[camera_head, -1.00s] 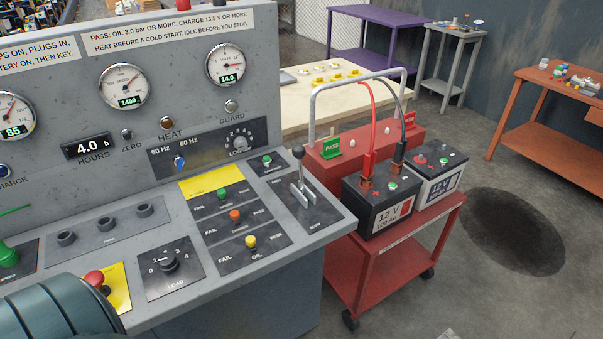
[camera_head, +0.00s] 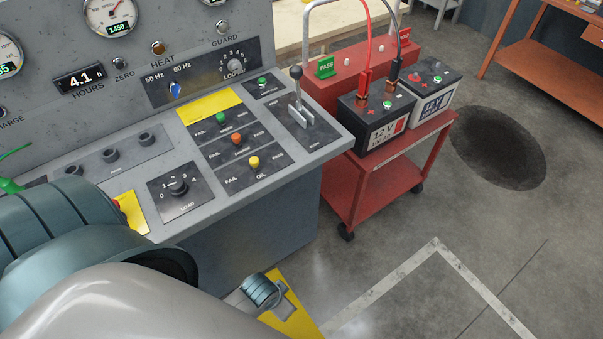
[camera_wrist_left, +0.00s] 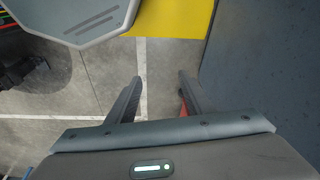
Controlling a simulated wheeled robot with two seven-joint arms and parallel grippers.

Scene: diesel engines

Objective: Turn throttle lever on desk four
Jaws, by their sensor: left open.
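A lever with a dark round knob and metal shaft (camera_head: 297,88) stands nearly upright in a slotted bracket on a dark plate (camera_head: 315,128), near the right end of the grey console (camera_head: 215,205). The plate's lettering is too small to read. No desk number shows. My left arm comes in from the lower left of the head view, in front of the console; its fingers cannot be made out there. In the left wrist view my left gripper (camera_wrist_left: 158,92) is open and empty, with floor between its fingers. My right gripper is not in view.
Left of the lever are small toggles (camera_head: 237,138) and a load knob (camera_head: 174,186). A red cart (camera_head: 385,175) with two batteries (camera_head: 376,122) stands close beside the console's right end. Open floor (camera_head: 400,285) lies in front of the cart.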

